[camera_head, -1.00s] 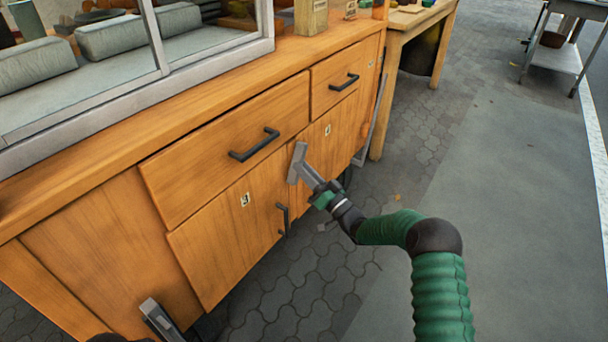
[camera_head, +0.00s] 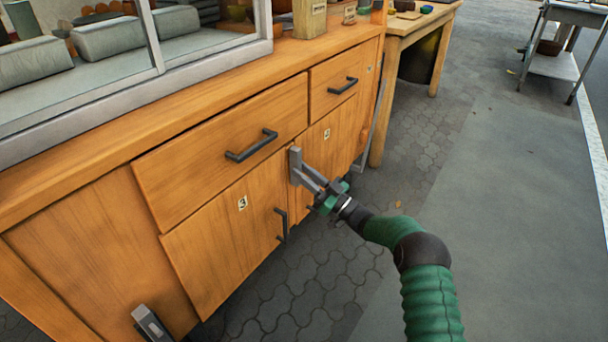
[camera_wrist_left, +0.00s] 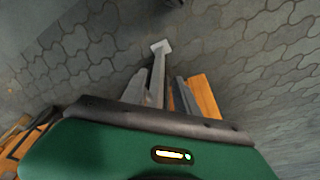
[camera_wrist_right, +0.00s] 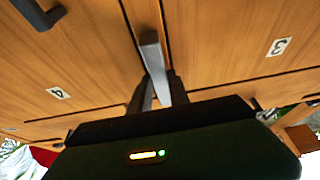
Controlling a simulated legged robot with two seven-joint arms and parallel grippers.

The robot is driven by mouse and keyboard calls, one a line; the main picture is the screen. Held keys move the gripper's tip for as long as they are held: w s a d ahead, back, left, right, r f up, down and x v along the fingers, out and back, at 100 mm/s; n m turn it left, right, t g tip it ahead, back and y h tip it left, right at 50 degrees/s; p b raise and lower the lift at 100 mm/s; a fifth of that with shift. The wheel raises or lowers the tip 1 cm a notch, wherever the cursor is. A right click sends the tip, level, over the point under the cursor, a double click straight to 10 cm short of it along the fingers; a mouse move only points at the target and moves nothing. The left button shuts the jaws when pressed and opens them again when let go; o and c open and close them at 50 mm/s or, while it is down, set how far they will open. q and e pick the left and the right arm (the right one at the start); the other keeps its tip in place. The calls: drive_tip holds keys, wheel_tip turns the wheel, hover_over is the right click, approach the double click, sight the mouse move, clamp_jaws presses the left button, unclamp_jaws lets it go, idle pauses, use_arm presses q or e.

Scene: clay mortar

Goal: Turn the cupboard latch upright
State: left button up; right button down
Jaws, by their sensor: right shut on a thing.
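The latch (camera_head: 295,160) is a grey metal bar on the cupboard front between the two lower doors. It looks close to upright, along the gap between the doors. In the right wrist view the latch (camera_wrist_right: 151,55) runs between the fingers. My right gripper (camera_head: 309,179) is shut on it, reaching in from the right. Its fingers (camera_wrist_right: 160,92) hide part of the latch. My left gripper (camera_head: 152,322) is low at the left front of the cupboard.
The wooden cupboard has door 3 (camera_head: 220,240), door 4 (camera_head: 335,150), and drawers (camera_head: 215,150) with dark handles above. A glazed case (camera_head: 130,95) stands on top. A wooden table (camera_head: 415,30) is beyond.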

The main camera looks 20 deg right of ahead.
drive_tip(key=shift+a+f, duration=0.1)
drive_tip(key=shift+f, duration=0.25)
drive_tip(key=c, duration=1.3)
unclamp_jaws()
drive_tip(key=shift+f, duration=0.1)
drive_tip(key=shift+o, duration=0.3)
drive_tip(key=shift+r, duration=0.25)
drive_tip(key=p+v, duration=0.7)
drive_tip(key=v, duration=1)
drive_tip(key=shift+p, duration=0.35)
